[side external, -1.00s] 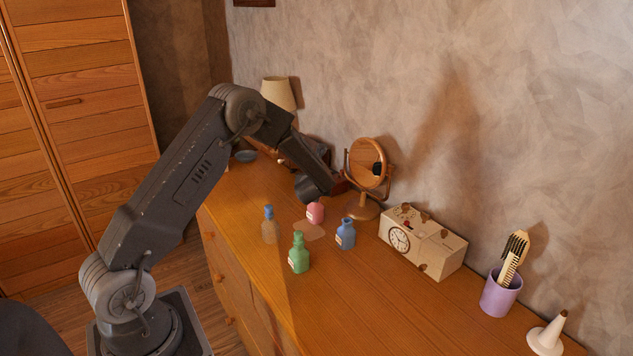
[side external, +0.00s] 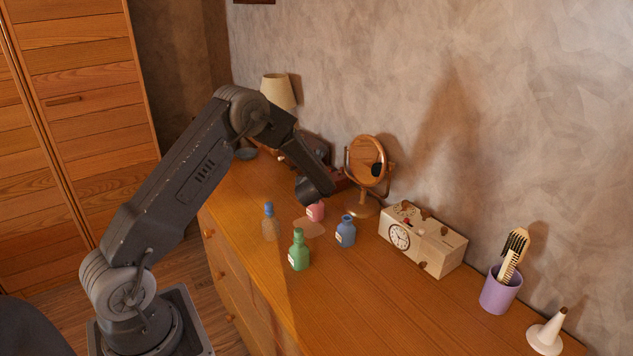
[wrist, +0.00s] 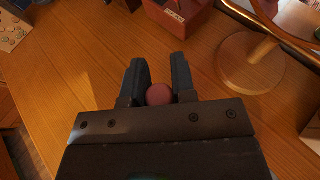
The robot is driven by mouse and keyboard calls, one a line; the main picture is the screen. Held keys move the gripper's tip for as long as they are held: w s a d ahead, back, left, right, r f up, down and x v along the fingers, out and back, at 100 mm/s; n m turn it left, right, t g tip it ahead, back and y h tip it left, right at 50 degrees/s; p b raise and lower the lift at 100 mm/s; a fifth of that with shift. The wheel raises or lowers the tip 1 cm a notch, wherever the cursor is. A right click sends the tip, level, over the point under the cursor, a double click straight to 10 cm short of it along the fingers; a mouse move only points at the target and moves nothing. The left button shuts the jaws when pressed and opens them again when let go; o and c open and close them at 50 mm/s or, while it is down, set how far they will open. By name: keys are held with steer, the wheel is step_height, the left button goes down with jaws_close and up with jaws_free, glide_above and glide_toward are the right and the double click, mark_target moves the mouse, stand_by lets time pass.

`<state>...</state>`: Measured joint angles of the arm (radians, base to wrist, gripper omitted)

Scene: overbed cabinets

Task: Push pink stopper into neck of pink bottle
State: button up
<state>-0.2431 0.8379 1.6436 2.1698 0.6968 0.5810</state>
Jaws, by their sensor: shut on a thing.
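The pink bottle (side external: 316,211) stands on the dresser top, below my gripper in the side view. My gripper points down over it and its fingertips are hard to make out there. In the wrist view my gripper (wrist: 160,72) has its two dark fingers either side of a round pink piece, the pink stopper (wrist: 159,95). The gripper is shut on it. The bottle's neck is hidden, so I cannot tell whether the stopper touches it.
A stoppered bottle with a blue top (side external: 270,224), a green bottle (side external: 299,252) and a blue bottle (side external: 346,232) stand close by. A round mirror (side external: 367,162) and a cream clock box (side external: 422,240) are along the wall.

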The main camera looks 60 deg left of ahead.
steer(key=shift+f, duration=0.65)
steer(key=o, duration=1)
steer(key=v, duration=1.3)
steer(key=shift+s+d+r, duration=0.15)
steer(key=shift+s+d, duration=0.1)
steer(key=shift+s, duration=0.05)
